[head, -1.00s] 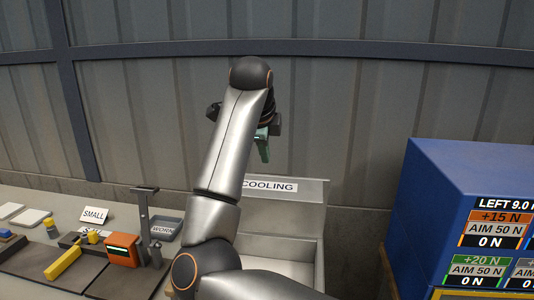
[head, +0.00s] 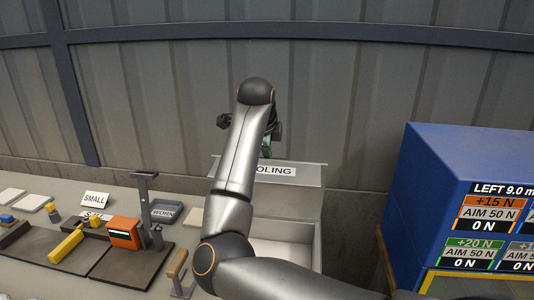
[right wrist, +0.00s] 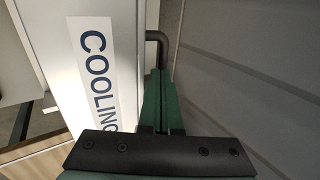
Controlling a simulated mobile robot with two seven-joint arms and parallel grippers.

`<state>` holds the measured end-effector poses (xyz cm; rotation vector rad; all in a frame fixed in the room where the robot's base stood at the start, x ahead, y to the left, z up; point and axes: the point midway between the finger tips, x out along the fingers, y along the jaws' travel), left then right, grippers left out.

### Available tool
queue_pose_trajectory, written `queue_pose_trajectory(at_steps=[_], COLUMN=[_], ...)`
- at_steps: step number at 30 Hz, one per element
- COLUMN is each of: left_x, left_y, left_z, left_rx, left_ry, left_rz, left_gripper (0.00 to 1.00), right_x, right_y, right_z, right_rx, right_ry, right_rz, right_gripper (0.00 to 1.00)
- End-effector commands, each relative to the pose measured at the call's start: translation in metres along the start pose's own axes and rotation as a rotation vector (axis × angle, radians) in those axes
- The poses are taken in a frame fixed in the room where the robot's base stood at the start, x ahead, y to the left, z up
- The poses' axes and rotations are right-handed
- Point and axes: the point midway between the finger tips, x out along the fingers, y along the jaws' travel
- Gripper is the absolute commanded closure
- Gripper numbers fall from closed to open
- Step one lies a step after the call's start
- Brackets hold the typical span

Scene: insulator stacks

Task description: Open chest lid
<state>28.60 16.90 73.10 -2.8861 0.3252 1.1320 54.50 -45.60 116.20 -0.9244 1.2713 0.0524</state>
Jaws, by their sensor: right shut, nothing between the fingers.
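The pale grey chest (head: 315,240) stands at the centre, partly hidden by my right arm. A panel with a "COOLING" label (head: 275,170) rises at its back and looks like the raised lid. A light, open-looking inside (head: 285,248) shows in front of it. My right gripper (head: 266,150) has green fingers and is at the panel's top edge, mostly behind my arm. In the right wrist view its fingers (right wrist: 159,100) are together and empty, beside the label (right wrist: 95,75). A bent dark rod (right wrist: 158,38) shows just beyond the fingertips. My left gripper is out of view.
A bench on the left holds an orange device (head: 124,234), a yellow bar (head: 66,246), a wooden-handled piece (head: 178,263) and small trays. A blue cabinet (head: 425,200) with force displays stands at the right. A corrugated wall (head: 350,110) closes the back.

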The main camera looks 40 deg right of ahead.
Motion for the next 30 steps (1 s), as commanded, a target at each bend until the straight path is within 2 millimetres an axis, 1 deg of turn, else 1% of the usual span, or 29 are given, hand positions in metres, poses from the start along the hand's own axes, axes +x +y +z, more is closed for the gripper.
queue_pose_trajectory(at_steps=[1, 6, 9, 14, 25, 28, 30], left_x=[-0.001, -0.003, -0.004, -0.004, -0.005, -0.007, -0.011], left_y=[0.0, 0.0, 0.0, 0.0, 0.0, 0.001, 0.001], left_z=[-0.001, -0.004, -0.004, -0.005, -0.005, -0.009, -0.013], left_rx=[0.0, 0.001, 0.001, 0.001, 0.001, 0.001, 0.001], left_ry=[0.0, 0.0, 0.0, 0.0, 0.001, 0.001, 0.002], left_rz=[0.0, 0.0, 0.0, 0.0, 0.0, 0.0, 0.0], left_gripper=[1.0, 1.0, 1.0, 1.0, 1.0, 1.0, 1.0], right_x=[0.002, 0.017, 0.025, 0.032, 0.032, 0.026, 0.019], right_y=[-0.007, -0.028, -0.037, -0.043, -0.043, -0.045, -0.048], right_z=[-0.001, 0.0, 0.0, 0.0, 0.001, 0.003, 0.006], right_rx=[0.002, 0.0, 0.001, 0.0, 0.001, 0.001, 0.001], right_ry=[0.0, 0.0, 0.0, 0.0, -0.001, -0.001, -0.002], right_rz=[-0.001, 0.0, -0.001, -0.001, -0.001, -0.002, -0.002], right_gripper=[1.0, 1.0, 1.0, 1.0, 1.0, 1.0, 1.0])
